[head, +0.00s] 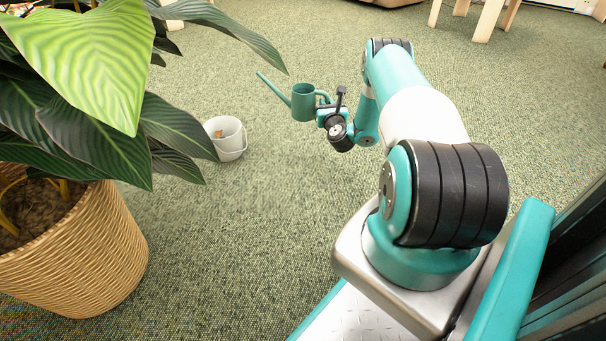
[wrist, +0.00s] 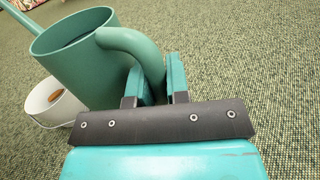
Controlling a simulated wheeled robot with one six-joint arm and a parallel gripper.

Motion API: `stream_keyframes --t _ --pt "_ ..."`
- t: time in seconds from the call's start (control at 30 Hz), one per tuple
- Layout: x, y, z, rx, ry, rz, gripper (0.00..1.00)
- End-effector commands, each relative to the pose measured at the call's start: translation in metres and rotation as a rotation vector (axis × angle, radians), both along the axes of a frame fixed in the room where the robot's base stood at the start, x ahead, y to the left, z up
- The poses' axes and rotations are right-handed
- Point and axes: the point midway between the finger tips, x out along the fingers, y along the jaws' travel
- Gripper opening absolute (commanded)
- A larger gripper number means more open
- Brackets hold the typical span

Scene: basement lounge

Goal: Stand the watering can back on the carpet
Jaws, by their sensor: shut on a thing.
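The watering can (head: 303,104) is green with a long thin spout pointing up and left in the head view. My gripper (head: 322,110) is at its right side, on the handle. In the wrist view, the can (wrist: 82,62) stands upright at upper left, and my gripper's fingers (wrist: 160,82) are shut on its curved handle. The can's base is hidden behind my gripper in the wrist view. I cannot tell for sure whether its bottom touches the carpet (head: 270,200).
A white bucket (head: 229,140) with something small and orange-brown inside stands left of the can. A large leafy plant in a tan woven pot (head: 75,250) fills the left. Wooden furniture legs (head: 487,18) stand at the back right. The carpet around the can is mostly clear.

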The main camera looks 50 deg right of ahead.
Motion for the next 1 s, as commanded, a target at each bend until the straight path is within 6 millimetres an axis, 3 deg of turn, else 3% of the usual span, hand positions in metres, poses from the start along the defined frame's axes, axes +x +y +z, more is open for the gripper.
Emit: stream_keyframes --t 0.23,0.6,0.7,1.0 --pt "-0.001 0.002 -0.044 0.000 -0.002 -0.020 0.00" --pt "-0.001 0.002 -0.146 0.000 -0.002 -0.019 0.00" --pt "-0.001 0.002 -0.162 -0.001 -0.003 -0.019 0.00" --pt "-0.001 0.002 -0.185 0.001 -0.003 -0.019 0.00"
